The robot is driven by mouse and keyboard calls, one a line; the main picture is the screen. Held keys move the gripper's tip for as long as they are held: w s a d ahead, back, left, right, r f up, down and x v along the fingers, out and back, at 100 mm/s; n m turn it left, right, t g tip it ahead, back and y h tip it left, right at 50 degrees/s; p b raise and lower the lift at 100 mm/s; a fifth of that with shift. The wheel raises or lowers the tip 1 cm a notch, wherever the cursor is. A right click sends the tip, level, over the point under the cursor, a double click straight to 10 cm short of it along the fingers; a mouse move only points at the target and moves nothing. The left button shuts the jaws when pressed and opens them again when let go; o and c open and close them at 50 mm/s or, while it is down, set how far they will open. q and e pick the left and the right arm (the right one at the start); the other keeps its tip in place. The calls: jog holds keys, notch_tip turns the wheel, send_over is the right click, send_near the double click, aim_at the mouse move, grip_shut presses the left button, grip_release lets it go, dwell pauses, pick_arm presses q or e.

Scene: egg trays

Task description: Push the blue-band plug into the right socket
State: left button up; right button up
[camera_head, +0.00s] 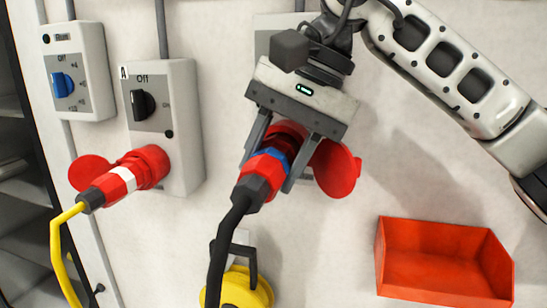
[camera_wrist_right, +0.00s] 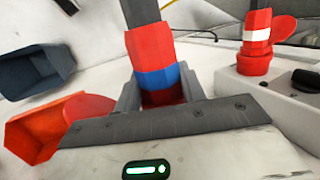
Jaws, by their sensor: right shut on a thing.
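The red plug with a blue band (camera_head: 262,175) and a black cable is in front of the right socket, and it also shows in the wrist view (camera_wrist_right: 156,48). My right gripper (camera_head: 279,164) is shut on this plug, one finger on each side. The right socket's red round lid (camera_head: 335,168) hangs open to the right. The socket's mouth is mostly hidden behind my gripper, so I cannot tell how deep the plug sits. My left gripper is not in view.
The left socket box A (camera_head: 182,130) holds a white-band plug (camera_head: 122,180) with a yellow cable. A switch box (camera_head: 78,70) is at far left. An orange bin (camera_head: 445,258) is on the wall at lower right. A yellow round holder (camera_head: 240,290) is below.

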jog(key=shift+w+d+p, duration=0.25)
jog(key=shift+w+p, duration=0.35)
jog(key=shift+w, duration=0.25)
dwell(0.5)
